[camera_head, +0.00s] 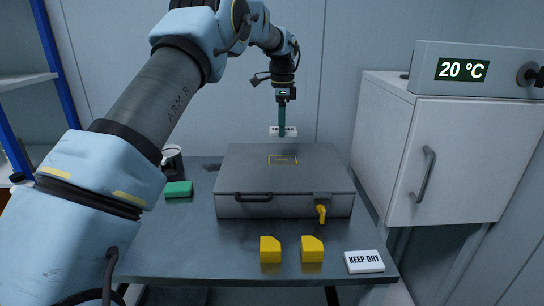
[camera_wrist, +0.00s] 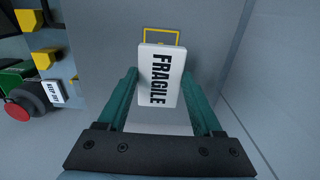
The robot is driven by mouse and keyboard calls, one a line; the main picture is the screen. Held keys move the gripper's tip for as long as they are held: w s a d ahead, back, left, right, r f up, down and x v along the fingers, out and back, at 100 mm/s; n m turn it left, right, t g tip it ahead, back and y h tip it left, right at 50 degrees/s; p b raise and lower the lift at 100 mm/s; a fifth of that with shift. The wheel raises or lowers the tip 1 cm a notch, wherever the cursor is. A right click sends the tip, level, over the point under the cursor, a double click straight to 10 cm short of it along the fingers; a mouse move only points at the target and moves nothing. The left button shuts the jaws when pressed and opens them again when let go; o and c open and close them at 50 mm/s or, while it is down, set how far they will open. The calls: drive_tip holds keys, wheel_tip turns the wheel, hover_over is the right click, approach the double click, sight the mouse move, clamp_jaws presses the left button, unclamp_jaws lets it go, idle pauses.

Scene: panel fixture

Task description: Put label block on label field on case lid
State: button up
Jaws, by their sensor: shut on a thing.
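My gripper (camera_head: 282,134) is shut on a white label block (camera_head: 291,131) reading FRAGILE. The block shows between the two teal fingers in the wrist view (camera_wrist: 160,75), its print running lengthwise. It is held in the air above the back part of the grey case lid (camera_head: 240,160). The case is closed and stands on the table. The label field (camera_head: 282,160) is a yellow-outlined rectangle on the lid, below the block in the head view. In the wrist view the label field (camera_wrist: 161,31) shows past the block's far end, partly hidden by it.
A yellow latch (camera_head: 321,212) and a dark handle (camera_head: 253,198) are on the case front. Two yellow blocks (camera_head: 270,249) (camera_head: 312,249) and a KEEP DRY block (camera_head: 364,261) lie in front. A green block (camera_head: 178,189) lies left. A white cabinet (camera_head: 400,150) stands right.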

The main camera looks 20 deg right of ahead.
sight(281, 160)
wheel_tip(281, 160, down, 9)
drive_tip(key=shift+f+p, duration=0.1)
drive_tip(key=shift+p, duration=1)
drive_tip(key=shift+f, duration=0.1)
drive_tip(key=o, duration=1.3)
wheel_tip(281, 160, up, 12)
drive_tip(key=shift+f+b, duration=0.2)
drive_tip(key=shift+b, duration=0.95)
drive_tip(key=shift+r, duration=0.35)
